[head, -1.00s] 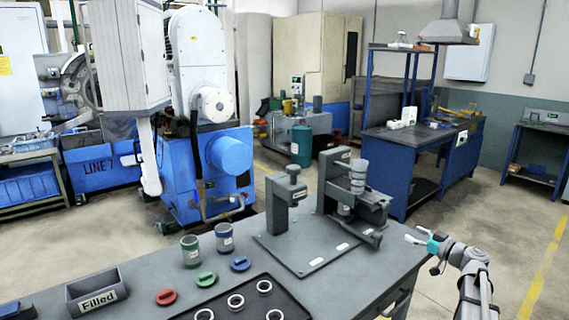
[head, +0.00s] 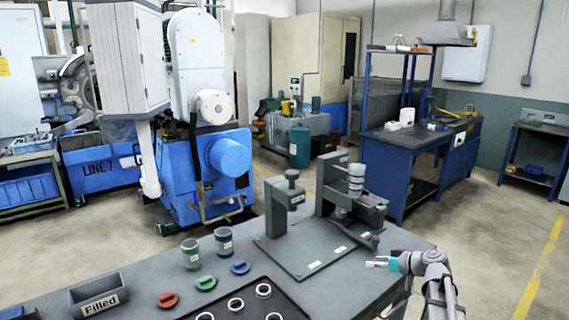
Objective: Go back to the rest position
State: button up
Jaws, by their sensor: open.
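My gripper (head: 378,263) is at the right end of the grey workbench in the head view. Its jaws are open and empty, pointing left toward the grey fixture (head: 315,240) and apart from it. A teal band shows just behind the fingers. My arm comes up from the bottom right. The fixture has a base plate, a short post on the left and a taller bracket on the right holding a stack of grey cylinders (head: 356,182).
On the bench (head: 140,285) stand a green-banded cup (head: 190,255), a blue-banded cup (head: 223,241), red, green and blue lids, a dark tray with several pale rings (head: 264,290), and a bin marked "Filled" (head: 98,300). Open floor lies to the right.

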jog(key=s+a+f+g+h+p, duration=0.1)
jog(key=s+a, duration=0.2)
jog(key=s+a+f+m+g+h+p, duration=0.1)
jog(key=s+a+g, duration=0.1)
jog(key=s+a, duration=0.1)
jog(key=s+a+f+m+g+h+p, duration=0.1)
jog(key=s+a+f+g, duration=0.1)
jog(key=s+a, duration=0.1)
jog(key=shift+s+a+h, duration=0.4)
jog(key=shift+a, duration=0.05)
jog(key=s, duration=0.1)
jog(key=s+a+m+g+h+p, duration=0.1)
jog(key=s+g+h, duration=0.1)
jog(key=s, duration=0.1)
jog(key=shift+a+f+m, duration=0.3)
jog(key=shift+f+m, duration=0.1)
jog(key=s+m+g+h+p, duration=0.1)
jog(key=s+m+h+p, duration=0.1)
jog(key=s+h, duration=0.2)
jog(key=shift+s+r+m+g, duration=0.2)
jog(key=shift+s+m+g, duration=0.15)
jog(key=shift+s, duration=1)
